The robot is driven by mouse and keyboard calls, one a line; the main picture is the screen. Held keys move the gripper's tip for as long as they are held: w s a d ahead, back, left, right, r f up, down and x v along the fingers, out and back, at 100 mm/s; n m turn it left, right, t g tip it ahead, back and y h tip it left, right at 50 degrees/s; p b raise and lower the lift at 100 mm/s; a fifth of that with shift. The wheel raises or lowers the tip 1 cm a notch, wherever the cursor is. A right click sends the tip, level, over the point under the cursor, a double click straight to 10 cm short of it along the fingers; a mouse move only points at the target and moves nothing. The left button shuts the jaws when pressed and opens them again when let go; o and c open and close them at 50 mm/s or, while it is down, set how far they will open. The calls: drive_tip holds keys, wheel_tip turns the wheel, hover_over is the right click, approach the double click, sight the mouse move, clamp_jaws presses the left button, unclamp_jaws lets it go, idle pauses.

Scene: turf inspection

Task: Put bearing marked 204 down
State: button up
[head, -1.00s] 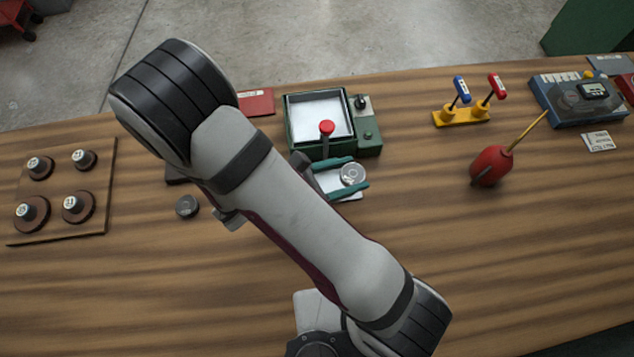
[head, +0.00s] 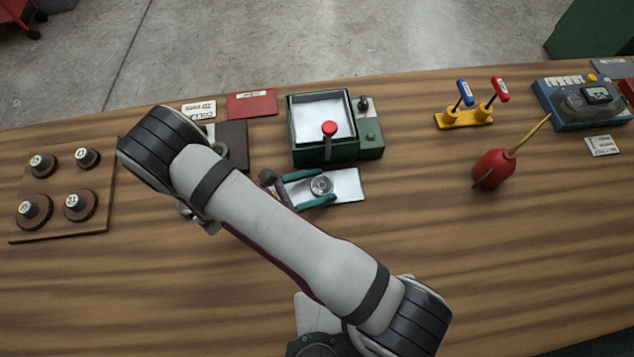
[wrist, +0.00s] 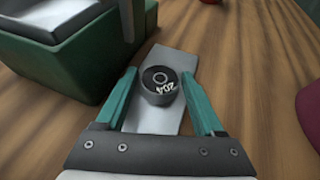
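The bearing marked 204 (wrist: 160,85) is a small dark ring with white figures on its side. In the wrist view it stands on a pale plate (wrist: 152,121), between the teal fingers of my gripper (wrist: 160,74). Narrow gaps show on both sides of it, so the gripper looks open around the bearing.
A green box with a pale tray and red knob (head: 329,128) stands just behind the plate. A pegboard of round pieces (head: 60,190) is at left. A red bulb (head: 492,167) and yellow tool stand (head: 465,118) are at right. The front right wood is clear.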

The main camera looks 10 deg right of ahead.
drive_tip(key=shift+o, duration=1.3)
drive_tip(key=shift+r, duration=0.2)
drive_tip(key=v, duration=1.2)
drive_tip(key=s+d+r+m+g+y, duration=0.1)
drive_tip(key=d+r+m+g+y, duration=0.2)
drive_tip(key=d+r+m+g, duration=0.4)
drive_tip(key=s+d+r+m+t+y, duration=0.2)
drive_tip(key=s+d+r+m+y, duration=0.3)
drive_tip(key=m, duration=1.5)
drive_tip(key=s+r+y, duration=0.5)
drive_tip(key=y, duration=0.1)
drive_tip(key=shift+s+t+y, duration=0.3)
drive_tip(key=shift+s, duration=0.1)
